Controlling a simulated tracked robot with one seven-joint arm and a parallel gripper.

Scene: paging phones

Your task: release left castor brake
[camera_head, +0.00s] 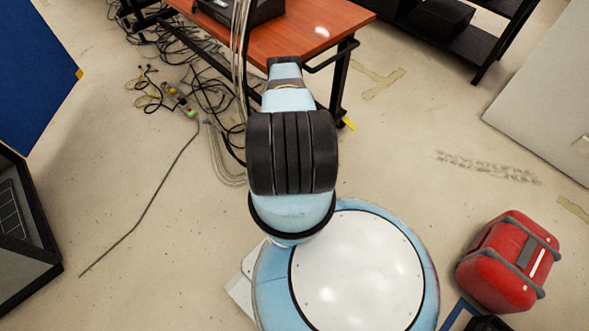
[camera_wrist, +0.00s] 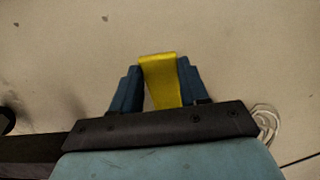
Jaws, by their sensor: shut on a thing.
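In the wrist view, my gripper (camera_wrist: 161,76) has two dark blue fingers shut on a flat yellow tab (camera_wrist: 161,80), which looks like a brake lever. The castor it belongs to is not clear in that view. In the head view, another yellow tab (camera_head: 349,124) shows by a small dark castor (camera_head: 340,122) at the foot of the table's near right leg. My arm covers the near left part of the table, and my gripper's fingers cannot be made out there. The left castor is hidden too.
The red-brown table (camera_head: 322,24) carries a black device (camera_head: 262,10). Tangled cables (camera_head: 205,90) lie on the floor left of my arm. A red case (camera_head: 508,262) stands at the lower right. A blue panel (camera_head: 40,70) is at the left. Floor at right centre is clear.

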